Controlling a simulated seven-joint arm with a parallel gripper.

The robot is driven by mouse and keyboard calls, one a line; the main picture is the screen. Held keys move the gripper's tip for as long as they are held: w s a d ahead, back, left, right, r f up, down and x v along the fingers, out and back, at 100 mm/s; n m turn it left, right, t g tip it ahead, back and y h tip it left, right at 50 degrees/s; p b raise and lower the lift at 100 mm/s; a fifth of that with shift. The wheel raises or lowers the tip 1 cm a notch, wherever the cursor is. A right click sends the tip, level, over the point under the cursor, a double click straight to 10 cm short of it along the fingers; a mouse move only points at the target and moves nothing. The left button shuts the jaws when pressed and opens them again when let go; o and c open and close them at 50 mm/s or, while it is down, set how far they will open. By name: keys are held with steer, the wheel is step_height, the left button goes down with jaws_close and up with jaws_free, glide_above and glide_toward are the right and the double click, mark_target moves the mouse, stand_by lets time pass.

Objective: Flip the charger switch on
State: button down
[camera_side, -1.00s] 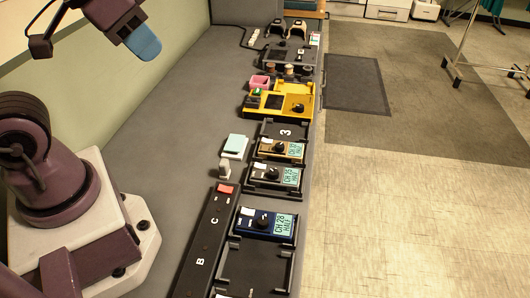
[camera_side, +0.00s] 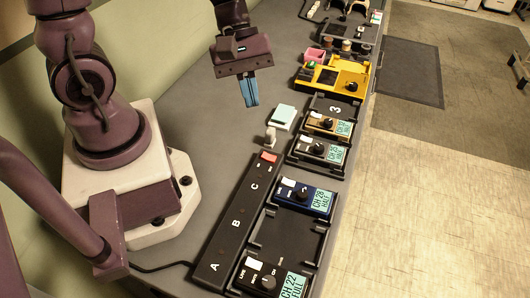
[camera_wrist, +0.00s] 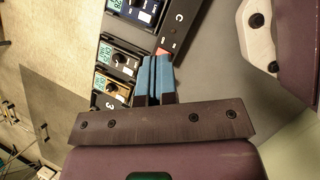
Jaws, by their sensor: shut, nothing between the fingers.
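The charger is a long black strip (camera_side: 226,232) marked A, B and C along the bench. An orange-red switch (camera_side: 268,157) sits at its far end, beyond the C; I cannot tell which way it is tipped. My gripper (camera_side: 252,104) hangs above the bench, beyond and left of the switch in the side view. Its blue fingers are shut together, empty, pointing down. In the wrist view the closed fingertips (camera_wrist: 158,58) show close below the switch (camera_wrist: 163,53), partly hiding it. The strip (camera_wrist: 186,22) runs up from there.
Radios in black cradles line the strip's right side: a blue one (camera_side: 304,196), a grey one (camera_side: 322,150), a tan one (camera_side: 330,124) and one (camera_side: 272,278) at the near end. A small pale upright piece (camera_side: 270,138) and a light-blue pad (camera_side: 283,115) stand beyond the switch.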

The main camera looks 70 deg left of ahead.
mark_target(268, 153)
steer(key=w+f+n+t+h, duration=0.1)
steer(key=w+f+n, duration=0.3)
steer(key=n, duration=1.3)
steer(key=shift+w+f+n+t, duration=0.35)
steer(key=shift+f+t, duration=0.3)
steer(key=shift+t, duration=0.25)
steer(key=shift+f, duration=0.1)
steer(key=shift+s+a+f, duration=0.15)
steer(key=shift+f, duration=1.25)
steer(key=shift+s+a+f, duration=0.1)
steer(key=shift+a+f, duration=0.05)
steer(key=shift+f, duration=1.3)
steer(key=shift+s+a+f, duration=0.15)
steer(key=shift+f, duration=1.25)
steer(key=shift+f, duration=0.1)
steer(key=shift+f, duration=0.3)
steer(key=shift+s+a+f, duration=0.1)
steer(key=shift+f, duration=0.2)
steer(key=shift+r, duration=0.1)
